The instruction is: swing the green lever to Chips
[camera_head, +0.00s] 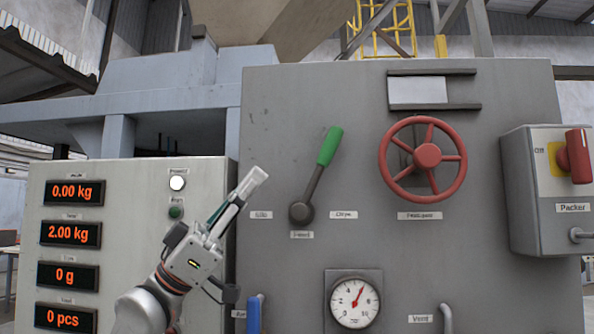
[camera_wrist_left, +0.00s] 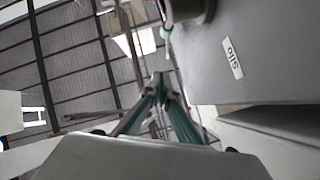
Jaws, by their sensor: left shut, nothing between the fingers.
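The lever has a green grip (camera_head: 330,146) on a dark arm, which rises from a round hub (camera_head: 300,211) on the grey panel. It leans up and to the right. A small label to the right of the hub looks like Chips (camera_head: 343,215); one to the left reads Silo (camera_head: 261,215). My left gripper (camera_head: 257,177) is shut and empty, left of the lever and apart from it in the head view. In the left wrist view its closed fingertips (camera_wrist_left: 160,79) point toward the green grip (camera_wrist_left: 165,31), which is partly hidden by the dark hub. My right gripper is out of view.
A red handwheel (camera_head: 427,156) is right of the lever. A gauge (camera_head: 354,302) and a blue handle (camera_head: 254,315) sit below. A display cabinet (camera_head: 133,185) stands at left, and a Packer switch box (camera_head: 540,215) at right. The panel between lever and gripper is clear.

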